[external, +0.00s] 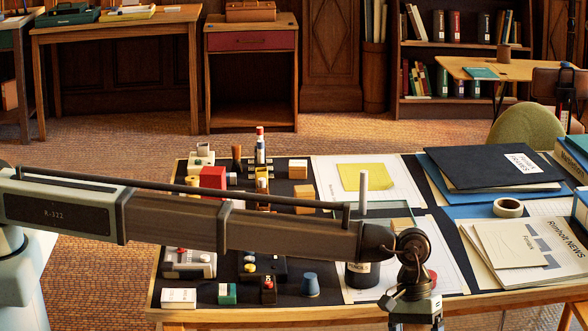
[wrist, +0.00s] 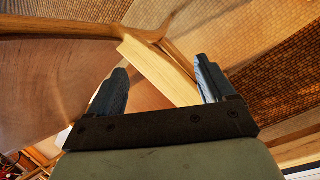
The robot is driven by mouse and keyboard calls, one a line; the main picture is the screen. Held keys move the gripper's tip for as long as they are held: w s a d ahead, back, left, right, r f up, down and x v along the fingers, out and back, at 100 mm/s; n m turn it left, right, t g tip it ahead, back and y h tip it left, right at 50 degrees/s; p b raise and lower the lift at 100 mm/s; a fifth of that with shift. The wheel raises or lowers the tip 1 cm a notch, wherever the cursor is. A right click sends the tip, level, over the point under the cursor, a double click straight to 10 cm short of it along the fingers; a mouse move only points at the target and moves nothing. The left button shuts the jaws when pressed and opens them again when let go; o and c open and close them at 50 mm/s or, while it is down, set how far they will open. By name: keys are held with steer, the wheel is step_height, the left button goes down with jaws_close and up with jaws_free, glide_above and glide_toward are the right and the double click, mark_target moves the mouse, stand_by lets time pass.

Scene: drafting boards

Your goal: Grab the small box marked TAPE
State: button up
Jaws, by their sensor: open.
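Several small boxes lie at the front left of the board-topped table in the external view: a white labelled box (external: 179,298), a green box with a white label (external: 227,293) and a small dark box with red (external: 268,290). Their lettering is too small to read, so I cannot tell which is marked TAPE. My gripper (external: 416,312) hangs at the table's front edge, right of these boxes, partly cut off by the frame. In the wrist view my gripper (wrist: 161,65) has its two fingers wide apart with nothing held between them. No small box shows in the wrist view.
A blue cone-like piece (external: 310,285) and a dark round container (external: 362,274) stand between the boxes and my gripper. Folders (external: 490,167) and a tape roll (external: 508,208) lie at the right. My arm hides the table's middle. The wrist view shows wooden furniture (wrist: 155,66) and woven flooring (wrist: 215,25).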

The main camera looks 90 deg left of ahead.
steer(key=w+a+r+n+t, duration=0.1)
steer(key=w+a+r, duration=0.1)
steer(key=w+r, duration=0.7)
steer(key=n+g+y, duration=0.2)
steer(key=n+y, duration=0.2)
steer(key=n, duration=0.3)
glide_toward(404, 222)
step_height(404, 222, down, 8)
steer(key=shift+s+a, duration=0.1)
steer(key=shift+s+f, duration=0.2)
steer(key=shift+f, duration=2.35)
steer(key=c, duration=1.1)
